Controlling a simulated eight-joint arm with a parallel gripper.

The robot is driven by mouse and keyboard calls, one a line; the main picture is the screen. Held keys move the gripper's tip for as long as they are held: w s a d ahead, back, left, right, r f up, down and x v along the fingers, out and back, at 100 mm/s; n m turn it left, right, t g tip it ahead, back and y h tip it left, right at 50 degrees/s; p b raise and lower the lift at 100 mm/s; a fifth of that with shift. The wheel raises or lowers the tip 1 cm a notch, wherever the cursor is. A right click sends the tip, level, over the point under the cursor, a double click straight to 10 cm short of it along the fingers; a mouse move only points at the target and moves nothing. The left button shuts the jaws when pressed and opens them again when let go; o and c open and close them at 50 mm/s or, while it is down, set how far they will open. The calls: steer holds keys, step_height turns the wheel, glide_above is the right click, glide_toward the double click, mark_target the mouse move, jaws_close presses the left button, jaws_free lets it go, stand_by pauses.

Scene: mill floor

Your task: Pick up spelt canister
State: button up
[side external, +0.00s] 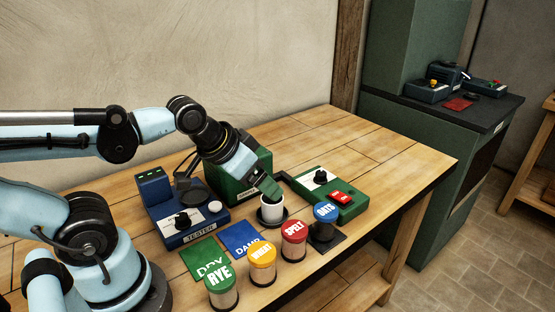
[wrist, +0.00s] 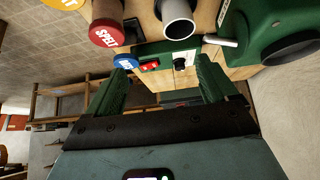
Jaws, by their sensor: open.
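The spelt canister (side external: 293,240) stands upright on the wooden table, with a red lid marked SPELT and a clear body with brownish contents. It is between the yellow-lidded wheat canister (side external: 262,264) and the blue-lidded oats canister (side external: 326,222). In the wrist view the spelt canister (wrist: 106,34) is at the upper left, outside the jaws. My gripper (side external: 269,188) is above and behind the row, close to a white cup (side external: 271,209); I cannot tell whether it touches the cup. In the wrist view my gripper (wrist: 160,68) has its two green fingers spread, with no canister between them.
A green-lidded rye canister (side external: 222,290) stands at the front. Green (side external: 205,259) and blue (side external: 241,240) mats lie behind the row. A blue tester (side external: 188,222) and a green box with a red switch (side external: 328,190) flank the cup. The table's right end is clear.

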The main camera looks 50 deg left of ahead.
steer(key=g, duration=0.7)
glide_toward(296, 229)
steer(key=shift+w+a+f, duration=0.15)
steer(key=shift+a, duration=0.3)
step_height(296, 229, down, 7)
steer(key=shift+r, duration=0.15)
steer(key=shift+d+f, duration=0.2)
steer(key=shift+f, duration=0.7)
steer(key=shift+d+f, duration=0.2)
steer(key=shift+f, duration=1.55)
steer(key=shift+c, duration=0.2)
